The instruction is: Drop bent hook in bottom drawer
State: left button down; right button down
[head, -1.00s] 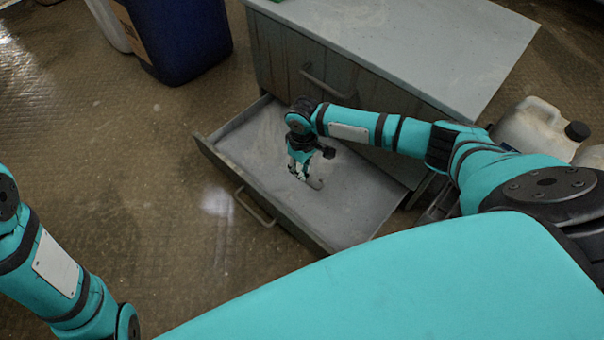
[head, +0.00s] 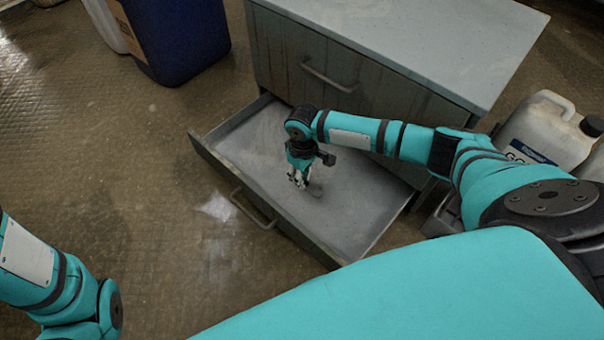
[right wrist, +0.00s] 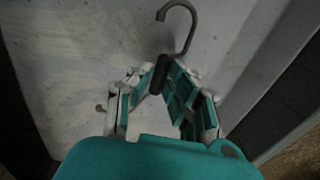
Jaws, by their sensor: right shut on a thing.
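The bottom drawer (head: 347,238) is pulled out of the grey cabinet and its floor shows bare around my gripper. My right gripper (head: 299,183) points down inside the drawer's outline, over its middle. In the right wrist view, the gripper (right wrist: 163,92) is shut on the bent hook (right wrist: 190,22), a grey metal rod with a curved end and a dark sleeve between the fingers. The curved end sticks out past the fingertips over the drawer floor. I cannot tell whether the hook touches the floor. My left gripper is out of view; only part of my left arm shows.
The grey cabinet (head: 420,40) stands behind the drawer, with a shut upper drawer and handle (head: 328,78). A blue drum (head: 180,38) stands at the upper left. White jugs (head: 540,130) stand at the right. The floor left of the drawer is clear.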

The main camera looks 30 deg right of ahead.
jog(key=shift+f, duration=0.3)
jog(key=c, duration=1.3)
grip_release()
